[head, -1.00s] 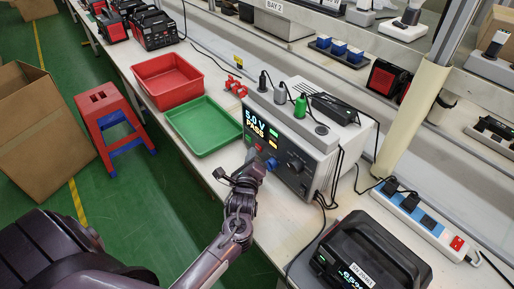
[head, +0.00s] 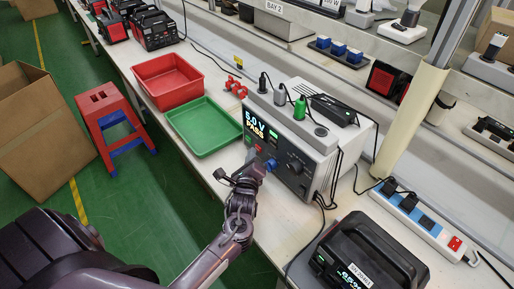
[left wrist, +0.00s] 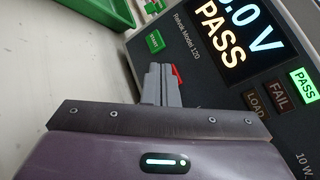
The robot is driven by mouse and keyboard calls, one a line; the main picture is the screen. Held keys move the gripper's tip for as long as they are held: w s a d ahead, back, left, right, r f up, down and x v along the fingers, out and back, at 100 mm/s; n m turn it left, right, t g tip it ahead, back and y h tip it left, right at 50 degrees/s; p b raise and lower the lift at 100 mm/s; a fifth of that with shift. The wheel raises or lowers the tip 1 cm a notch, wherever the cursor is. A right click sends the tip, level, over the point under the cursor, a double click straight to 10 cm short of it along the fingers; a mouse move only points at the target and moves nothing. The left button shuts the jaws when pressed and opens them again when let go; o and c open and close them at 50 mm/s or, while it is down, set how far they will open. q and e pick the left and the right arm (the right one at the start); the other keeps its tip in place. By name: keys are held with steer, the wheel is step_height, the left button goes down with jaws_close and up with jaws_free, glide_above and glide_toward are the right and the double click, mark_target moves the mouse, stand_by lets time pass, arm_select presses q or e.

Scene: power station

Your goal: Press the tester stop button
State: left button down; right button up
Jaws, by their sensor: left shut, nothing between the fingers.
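The tester (head: 318,150) is a grey-white box on the bench with a dark front panel. Its display (head: 255,128) reads 5.0 V PASS. In the left wrist view the display (left wrist: 232,40) shows PASS, and the PASS lamp (left wrist: 303,83) is lit green. The LOAD lamp (left wrist: 257,103) and FAIL lamp (left wrist: 281,95) are dim. A green START button (left wrist: 154,41) is in clear view. A red button (left wrist: 177,75), likely the stop button, is mostly hidden behind my fingers. My left gripper (head: 251,157) is shut and empty, fingertips at the red button (left wrist: 165,68); touching cannot be told.
A green tray (head: 203,126) and a red tray (head: 167,81) stand on the bench left of the tester. A black power station (head: 368,255) and a power strip (head: 417,214) are at right. Plugs and cables sit on and beside the tester. A red stool (head: 108,112) stands on the floor.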

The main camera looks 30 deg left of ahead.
arm_select(q)
steer(key=shift+s+a+r, duration=0.1)
steer(key=shift+s, duration=0.1)
steer(key=shift+s, duration=0.1)
steer(key=shift+s+a+p, duration=0.1)
steer(key=shift+s+p, duration=0.15)
steer(key=shift+p, duration=0.2)
steer(key=s+p, duration=0.1)
steer(key=s+a+p, duration=0.1)
steer(key=s, duration=0.1)
steer(key=shift+s+a, duration=0.1)
steer(key=shift+a, duration=0.1)
steer(key=shift+s+a+p, duration=0.35)
steer(key=shift+s+p, duration=0.15)
steer(key=shift+s, duration=0.4)
